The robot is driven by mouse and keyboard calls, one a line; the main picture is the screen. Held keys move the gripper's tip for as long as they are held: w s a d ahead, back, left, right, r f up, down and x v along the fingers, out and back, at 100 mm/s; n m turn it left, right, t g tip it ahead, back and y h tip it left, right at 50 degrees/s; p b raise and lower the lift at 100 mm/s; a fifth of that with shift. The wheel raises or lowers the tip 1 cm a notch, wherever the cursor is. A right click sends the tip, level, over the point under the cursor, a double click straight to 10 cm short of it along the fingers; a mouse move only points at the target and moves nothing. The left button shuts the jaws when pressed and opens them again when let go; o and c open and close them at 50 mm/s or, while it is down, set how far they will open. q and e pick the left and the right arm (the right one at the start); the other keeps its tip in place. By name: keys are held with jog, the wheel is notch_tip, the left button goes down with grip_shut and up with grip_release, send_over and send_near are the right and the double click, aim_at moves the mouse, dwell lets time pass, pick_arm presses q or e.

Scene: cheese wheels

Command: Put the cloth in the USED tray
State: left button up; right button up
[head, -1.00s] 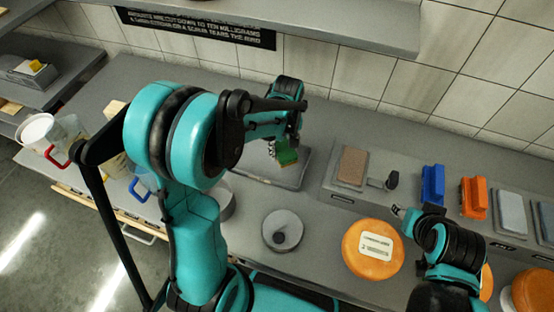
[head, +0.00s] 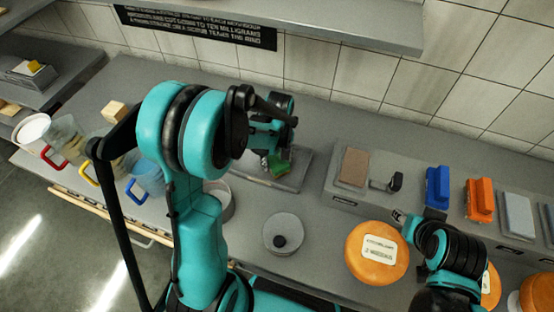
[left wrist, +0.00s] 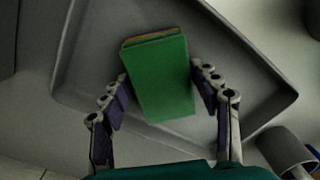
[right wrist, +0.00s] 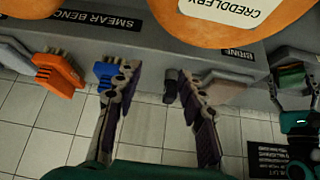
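The cloth (left wrist: 160,80) is a green folded block with an orange edge. In the left wrist view it is between the fingertips of my left gripper (left wrist: 160,72), over a shallow grey tray (left wrist: 78,60). The fingertips are close to both its sides, but I cannot tell whether they press on it. In the head view the cloth (head: 280,162) shows within the tray (head: 290,184), partly hidden by my left gripper. No USED label is readable on the tray. My right gripper (right wrist: 155,75) is open and empty beside the cheese wheels.
An orange cheese wheel (head: 374,268) and a round grey lid (head: 283,246) stand in front. A blue brush (head: 437,186) and an orange brush (head: 480,198) sit on a raised ledge at right. Jugs (head: 150,180) stand at left. A shelf (head: 330,20) overhangs the back.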

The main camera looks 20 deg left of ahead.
aim_at(278, 159)
dwell(0.3)
pick_arm(q)
jog(key=shift+r+p, duration=0.3)
notch_tip(278, 159, up, 11)
jog(key=p, duration=0.3)
jog(key=s+d+r+m+t, duration=0.3)
jog(key=s+r+m+t, duration=0.4)
jog(key=s, duration=0.5)
jog(key=m, duration=0.2)
jog(key=shift+s+d+r+m, duration=0.2)
jog(key=shift+s+m, duration=0.1)
